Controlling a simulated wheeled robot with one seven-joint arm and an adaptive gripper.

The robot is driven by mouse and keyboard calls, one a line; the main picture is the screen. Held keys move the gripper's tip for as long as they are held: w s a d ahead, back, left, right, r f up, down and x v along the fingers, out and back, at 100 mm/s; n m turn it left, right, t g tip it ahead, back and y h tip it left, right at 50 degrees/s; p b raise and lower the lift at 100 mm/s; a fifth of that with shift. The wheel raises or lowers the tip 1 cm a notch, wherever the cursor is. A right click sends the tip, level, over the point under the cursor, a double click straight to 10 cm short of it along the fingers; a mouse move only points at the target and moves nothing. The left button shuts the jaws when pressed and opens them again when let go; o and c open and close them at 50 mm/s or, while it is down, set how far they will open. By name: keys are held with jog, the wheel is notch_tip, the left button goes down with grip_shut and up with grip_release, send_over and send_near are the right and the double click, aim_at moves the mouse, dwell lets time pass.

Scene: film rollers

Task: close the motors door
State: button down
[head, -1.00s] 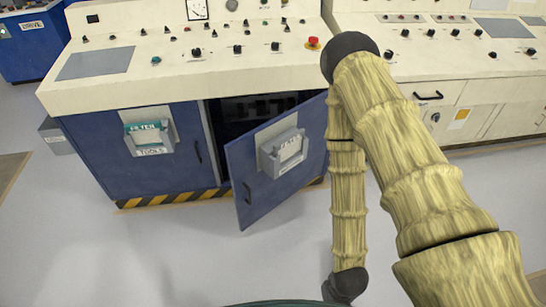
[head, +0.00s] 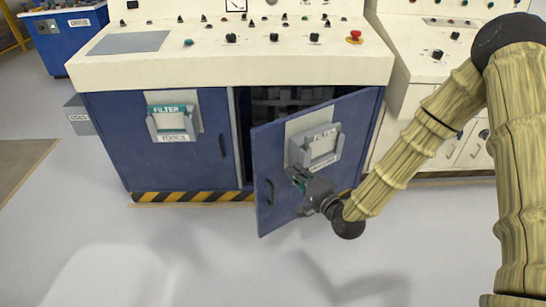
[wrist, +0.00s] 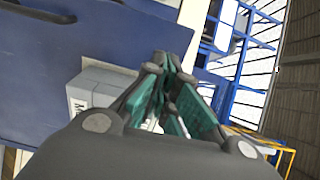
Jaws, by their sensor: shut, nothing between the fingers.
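The motors door (head: 268,165) is a blue cabinet door standing partly open, hinged on its right side and swung out toward me. A grey document holder (head: 318,146) with a label sits on its front, and a dark handle is near its free left edge. My gripper (head: 294,176) is shut and empty at the door's outer face, just below the holder. I cannot tell whether it touches the door. In the wrist view the blue door (wrist: 75,45) fills the upper left, with the shut fingers (wrist: 172,85) beside the grey holder (wrist: 95,90).
The cabinet opening (head: 285,100) shows dark equipment inside. The closed filter door (head: 125,150) is to the left. The cream control desk (head: 250,65) overhangs above. A striped kick strip (head: 190,197) runs along the base. The grey floor (head: 200,265) in front is clear.

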aim_at(266, 142)
jog(key=x, duration=0.9)
jog(key=b+x, duration=0.1)
jog(key=x, duration=0.4)
jog(key=shift+w+r, duration=0.15)
jog(key=shift+r, duration=0.2)
